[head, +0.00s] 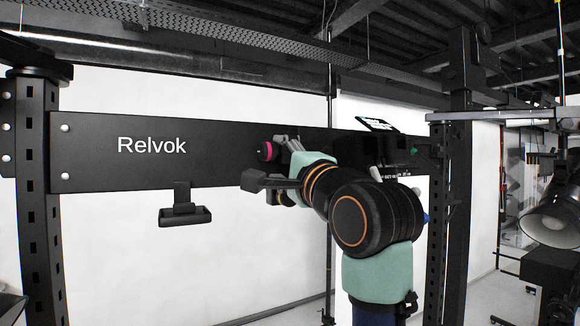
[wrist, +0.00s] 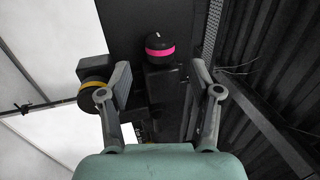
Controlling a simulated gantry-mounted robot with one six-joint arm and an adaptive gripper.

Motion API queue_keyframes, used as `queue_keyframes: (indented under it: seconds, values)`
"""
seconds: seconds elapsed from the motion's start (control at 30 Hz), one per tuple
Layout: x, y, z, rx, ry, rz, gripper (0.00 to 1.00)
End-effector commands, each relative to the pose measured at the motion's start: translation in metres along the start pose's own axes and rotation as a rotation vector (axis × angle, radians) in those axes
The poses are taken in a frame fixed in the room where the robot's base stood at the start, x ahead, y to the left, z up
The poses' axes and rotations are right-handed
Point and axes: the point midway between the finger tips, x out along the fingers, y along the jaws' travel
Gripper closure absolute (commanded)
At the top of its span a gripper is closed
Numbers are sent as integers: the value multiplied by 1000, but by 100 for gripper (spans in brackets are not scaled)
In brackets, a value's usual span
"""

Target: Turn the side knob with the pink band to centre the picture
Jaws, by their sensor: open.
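The side knob with the pink band (head: 267,151) is a dark round knob on the black panel, just left of my gripper in the head view. In the wrist view the pink-banded knob (wrist: 160,46) is at the top centre, with a small white mark on its face. My gripper (wrist: 160,68) is open, with one grey finger to each side of the knob's line. The knob appears just beyond the fingertips, and no finger visibly touches it. My gripper (head: 282,142) is partly hidden by its own body in the head view.
A dark knob with a yellow band (wrist: 92,91) sits close beside the left finger in the wrist view. A small tilted screen (head: 377,124) stands above the panel (head: 95,150) marked "Relvok". A black bracket (head: 185,212) hangs below it. A dark post (head: 38,190) stands at left.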

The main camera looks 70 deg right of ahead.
Motion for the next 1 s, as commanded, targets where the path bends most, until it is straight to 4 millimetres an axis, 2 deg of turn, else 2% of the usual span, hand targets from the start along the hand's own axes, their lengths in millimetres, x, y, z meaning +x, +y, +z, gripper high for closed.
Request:
queue_keyframes:
  seconds: [0.1,0.3,1.0]
  values:
    - [-25,0,0,-2,1,-3,36]
    - [-44,0,0,0,0,0,36]
    - [-44,0,0,0,-1,0,36]
